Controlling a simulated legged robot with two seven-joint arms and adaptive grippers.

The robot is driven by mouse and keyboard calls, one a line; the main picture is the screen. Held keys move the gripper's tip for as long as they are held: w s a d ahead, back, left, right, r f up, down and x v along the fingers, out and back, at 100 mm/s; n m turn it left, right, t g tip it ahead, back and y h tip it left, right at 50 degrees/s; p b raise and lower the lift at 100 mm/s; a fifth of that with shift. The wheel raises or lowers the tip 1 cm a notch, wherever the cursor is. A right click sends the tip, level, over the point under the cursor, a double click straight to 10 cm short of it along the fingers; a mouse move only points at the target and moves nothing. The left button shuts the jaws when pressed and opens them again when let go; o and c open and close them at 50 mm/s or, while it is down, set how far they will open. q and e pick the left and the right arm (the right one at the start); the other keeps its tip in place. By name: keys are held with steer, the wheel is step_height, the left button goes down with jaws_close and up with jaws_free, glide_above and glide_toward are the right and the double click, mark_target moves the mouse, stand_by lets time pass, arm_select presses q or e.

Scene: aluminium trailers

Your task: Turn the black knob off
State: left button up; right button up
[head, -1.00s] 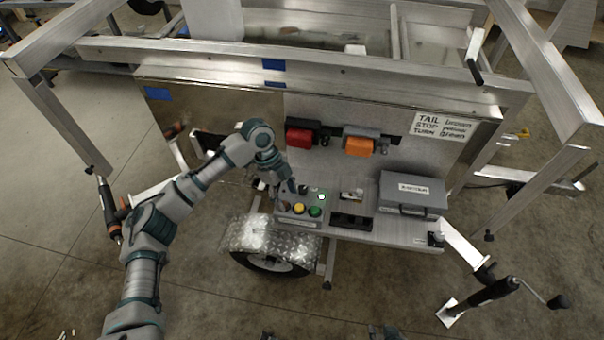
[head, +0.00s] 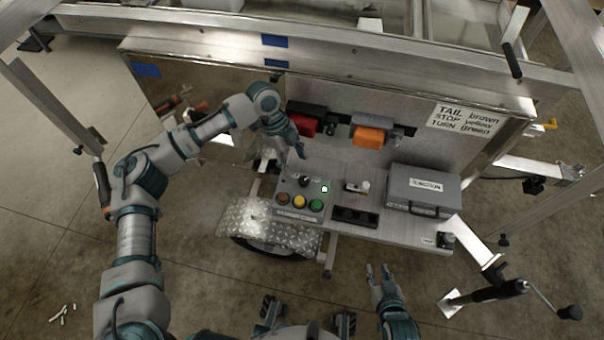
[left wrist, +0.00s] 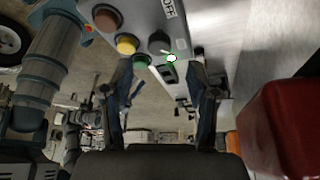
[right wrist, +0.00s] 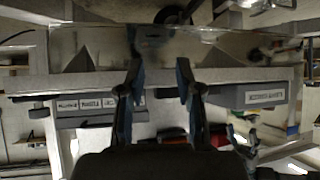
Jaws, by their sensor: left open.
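The black knob (head: 305,181) is on the top of a grey control box (head: 278,187), near its back edge. In the left wrist view the black knob (left wrist: 158,41) shows beyond the fingertips, near a label reading OFF. A small light (head: 324,189) on the box glows whitish green. My left gripper (head: 299,149) is above and behind the box, apart from the knob. In the left wrist view its two fingers (left wrist: 162,72) are spread with nothing between them. My right gripper (head: 377,272) is low in front of the trailer shelf, its fingers apart and empty.
Brown (head: 283,199), yellow (head: 299,201) and green (head: 316,205) buttons line the box front. A red lamp (head: 303,125) and an orange lamp (head: 369,136) sit on the panel behind. A grey case (head: 424,186) stands right on the shelf. Floor in front is open.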

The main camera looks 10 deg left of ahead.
mark_target(303, 179)
arm_select(q)
steer(key=b+x, duration=0.1)
steer(key=x, duration=0.4)
steer(key=shift+f, duration=0.1)
steer(key=shift+s+d+f, duration=0.15)
steer(key=shift+d+f, duration=0.1)
steer(key=shift+f, duration=0.35)
arm_select(e)
steer(key=shift+w+a+r+t+y, duration=0.2)
steer(key=shift+w+a+r+t, duration=0.15)
steer(key=shift+w+r+t, duration=0.35)
steer(key=shift+w+a+r+t+y, duration=0.2)
steer(key=shift+w+a+r+t, duration=0.1)
steer(key=shift+w+r+t, duration=0.4)
arm_select(q)
jaws_close()
arm_select(e)
steer(key=shift+w, duration=0.1)
